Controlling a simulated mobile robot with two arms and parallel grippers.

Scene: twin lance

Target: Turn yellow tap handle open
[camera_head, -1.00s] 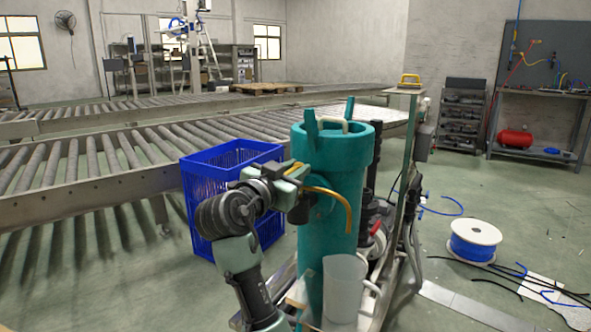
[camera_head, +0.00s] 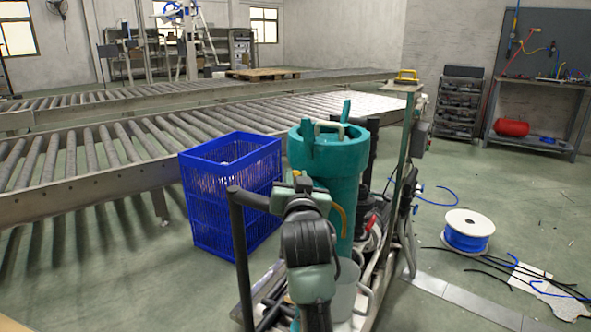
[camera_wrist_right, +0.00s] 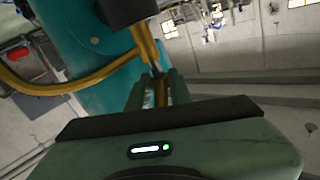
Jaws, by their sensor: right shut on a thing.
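A tall teal cylinder (camera_head: 346,160) stands upright in front of me, with a curved yellow spout (camera_head: 338,222) on its side. The spout also curves across the left of the right wrist view (camera_wrist_right: 35,88). My right gripper (camera_head: 299,182) is at the cylinder's near left side. In the wrist view its fingers (camera_wrist_right: 160,92) are shut on the yellow tap handle (camera_wrist_right: 160,95), under a dark round fitting (camera_wrist_right: 127,10). In the head view only a bit of the handle (camera_head: 297,173) shows above the gripper. My left gripper is not in view.
A blue crate (camera_head: 215,205) stands left of the cylinder, with a dark post (camera_head: 238,240) in front of it. Roller conveyors (camera_head: 110,165) run behind. A white jug (camera_head: 346,285) sits low at the cylinder. A blue hose spool (camera_head: 467,238) lies on the floor to the right.

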